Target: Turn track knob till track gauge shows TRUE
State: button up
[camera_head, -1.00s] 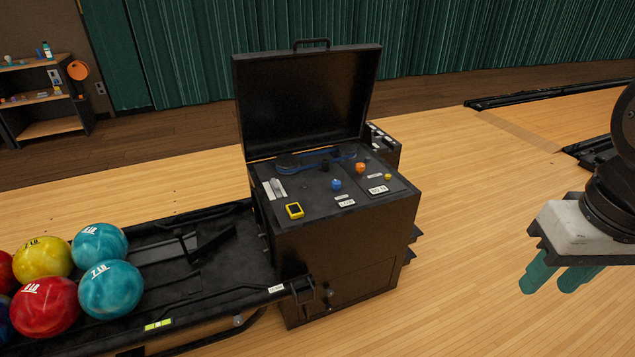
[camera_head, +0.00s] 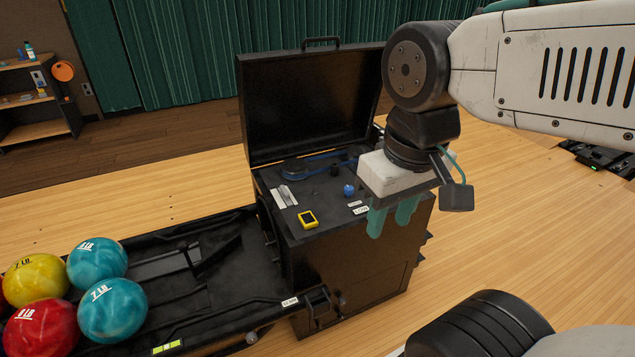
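The black ball-return cabinet (camera_head: 345,255) stands mid-view with its lid (camera_head: 305,105) raised. On its top panel are a blue knob (camera_head: 349,190) and a yellow-framed device with a dark screen (camera_head: 308,219), which may be a gauge. The screen's reading and the small panel labels (camera_head: 361,210) are too small to read, so I cannot tell which knob is the track knob. My gripper (camera_head: 392,216) points down in front of the panel's right part, its two teal fingers apart with nothing visible between them. It hides the orange knob and the panel's right side.
Several bowling balls (camera_head: 112,310) lie on the black return rack (camera_head: 230,285) at left. The raised lid bounds the panel at the back. A shelf (camera_head: 40,130) stands far left. Wooden floor (camera_head: 500,240) is open at right.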

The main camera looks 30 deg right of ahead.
aim_at(348, 189)
jog(key=z, duration=0.2)
jog(key=i, duration=1.05)
jog(key=z, duration=0.65)
